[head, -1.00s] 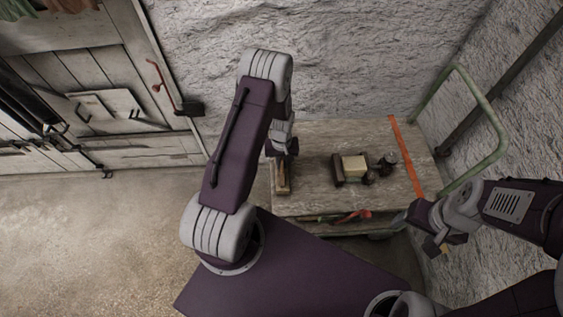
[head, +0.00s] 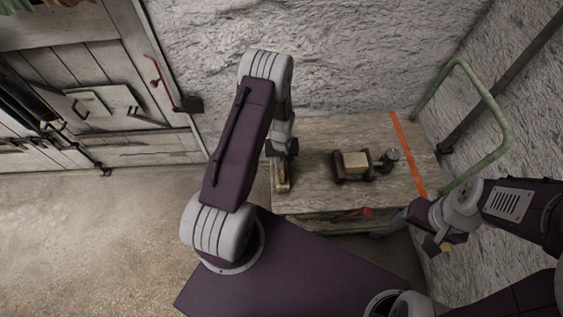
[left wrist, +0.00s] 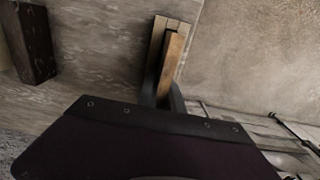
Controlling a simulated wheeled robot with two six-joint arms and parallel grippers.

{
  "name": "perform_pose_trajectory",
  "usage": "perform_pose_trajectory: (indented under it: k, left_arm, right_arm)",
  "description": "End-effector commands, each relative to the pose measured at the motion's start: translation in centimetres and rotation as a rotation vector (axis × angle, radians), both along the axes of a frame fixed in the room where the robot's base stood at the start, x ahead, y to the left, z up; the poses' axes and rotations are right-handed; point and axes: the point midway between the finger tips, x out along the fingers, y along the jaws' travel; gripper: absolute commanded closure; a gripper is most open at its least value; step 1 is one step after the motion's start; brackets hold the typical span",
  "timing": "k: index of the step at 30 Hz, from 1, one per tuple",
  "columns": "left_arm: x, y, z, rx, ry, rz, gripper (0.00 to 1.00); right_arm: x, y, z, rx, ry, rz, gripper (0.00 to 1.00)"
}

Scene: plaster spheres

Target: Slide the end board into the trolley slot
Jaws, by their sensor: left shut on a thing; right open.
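The end board (left wrist: 174,58) is a narrow brown wooden board, seen mostly edge-on in the left wrist view. My left gripper (left wrist: 163,97) is shut on it. The board stands over a paler wooden slot piece (left wrist: 156,42) at the left end of the trolley top (head: 318,190). How deep it sits in the slot cannot be told. In the head view the board (head: 281,177) is small and partly hidden by my left arm. My right gripper (head: 437,246) is open and empty, off the trolley's front right corner.
A dark holder with a pale block (head: 355,162) and a small dark metal object (head: 389,158) sit on the trolley. An orange stripe (head: 408,155) crosses its right side, near a green handle (head: 490,105). A red-handled thing (head: 355,214) lies below. Rough walls stand behind and right.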

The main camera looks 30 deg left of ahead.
Motion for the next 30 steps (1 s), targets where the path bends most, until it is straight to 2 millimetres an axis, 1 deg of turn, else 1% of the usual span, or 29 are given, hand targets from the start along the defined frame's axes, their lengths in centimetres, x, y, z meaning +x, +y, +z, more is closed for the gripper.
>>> perform_pose_trajectory:
  k: [10, 11, 12, 13, 30]
  left_arm:
    - [0.00, 0.00, -0.99, 0.000, 0.000, 0.000, 1.00]
    - [0.01, 0.00, -0.86, 0.000, 0.000, 0.000, 0.81]
    - [0.01, 0.00, -0.83, 0.000, 0.000, 0.000, 0.70]
    - [0.01, 0.00, -0.83, 0.000, 0.000, 0.000, 0.64]
    - [0.00, 0.00, -0.76, 0.000, 0.000, 0.000, 0.64]
  right_arm:
    - [0.00, 0.00, -0.75, 0.000, 0.000, 0.000, 0.29]
    - [0.01, 0.00, -0.64, 0.000, 0.000, 0.000, 0.29]
    - [0.00, 0.00, -0.61, 0.000, 0.000, 0.000, 0.29]
    - [0.00, 0.00, -0.61, 0.000, 0.000, 0.000, 0.29]
    - [0.01, 0.00, -0.55, 0.000, 0.000, 0.000, 0.29]
